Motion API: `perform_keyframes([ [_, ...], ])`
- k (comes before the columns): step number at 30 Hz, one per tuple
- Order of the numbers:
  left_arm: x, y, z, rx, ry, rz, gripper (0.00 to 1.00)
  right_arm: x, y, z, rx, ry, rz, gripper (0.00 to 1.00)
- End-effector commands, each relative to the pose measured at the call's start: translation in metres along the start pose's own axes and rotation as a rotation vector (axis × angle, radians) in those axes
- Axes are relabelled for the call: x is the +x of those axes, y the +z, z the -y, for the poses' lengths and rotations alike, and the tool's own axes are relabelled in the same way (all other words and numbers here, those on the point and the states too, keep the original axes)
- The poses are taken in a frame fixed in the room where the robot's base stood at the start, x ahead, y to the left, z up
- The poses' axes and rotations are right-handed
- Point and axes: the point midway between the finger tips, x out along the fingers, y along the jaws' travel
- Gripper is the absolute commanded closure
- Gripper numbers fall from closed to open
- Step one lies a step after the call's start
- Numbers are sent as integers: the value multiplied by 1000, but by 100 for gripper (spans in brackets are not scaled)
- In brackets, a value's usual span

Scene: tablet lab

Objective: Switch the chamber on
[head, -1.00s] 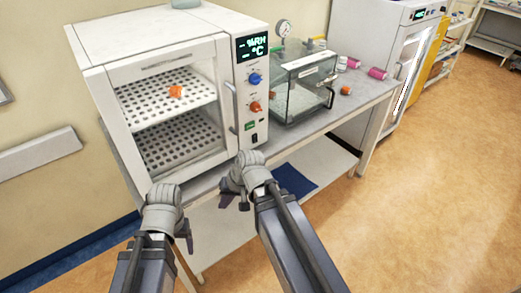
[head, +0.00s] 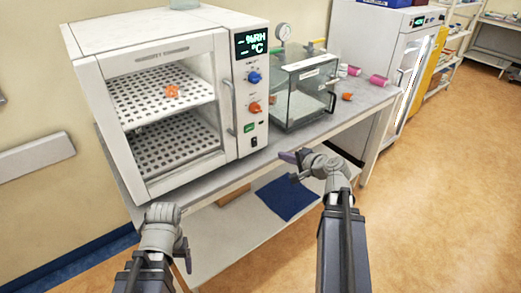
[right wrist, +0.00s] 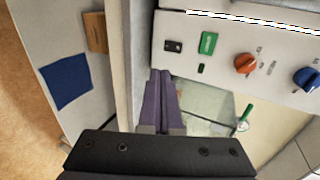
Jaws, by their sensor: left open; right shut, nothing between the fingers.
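The white chamber (head: 150,50) stands on the table with its glass door closed. Its display (head: 251,43) is lit, with dashes beside %RH and °C. Below it are a blue knob (head: 254,77), an orange knob (head: 254,107), a green part (head: 249,128) and a black rocker switch (head: 254,142). The right wrist view also shows the switch (right wrist: 173,46) and the green part (right wrist: 208,42). My right gripper (head: 291,166) is shut and empty, in front of the table edge, right of and apart from the switch. My left gripper (head: 186,256) is open, low in front of the chamber.
A clear glass box (head: 300,92) with a gauge stands right of the chamber. Pink-capped bottles (head: 378,80) and an orange piece (head: 347,97) lie beyond it. A lower shelf (head: 225,240) holds a blue mat (head: 287,197). A tall cabinet (head: 372,60) stands behind right.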

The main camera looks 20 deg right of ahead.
Motion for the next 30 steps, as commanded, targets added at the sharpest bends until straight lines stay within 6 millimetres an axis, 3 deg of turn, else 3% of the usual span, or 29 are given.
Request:
perform_keyframes([
  [11,5,0,0,0,0,0,25,11,0,-1,-3,1,2,100],
  [24,41,-2,-4,0,0,0,25,98,0,-3,-5,2,4,100],
  [30,43,-2,-4,0,0,0,25,124,0,6,-4,1,3,100],
])
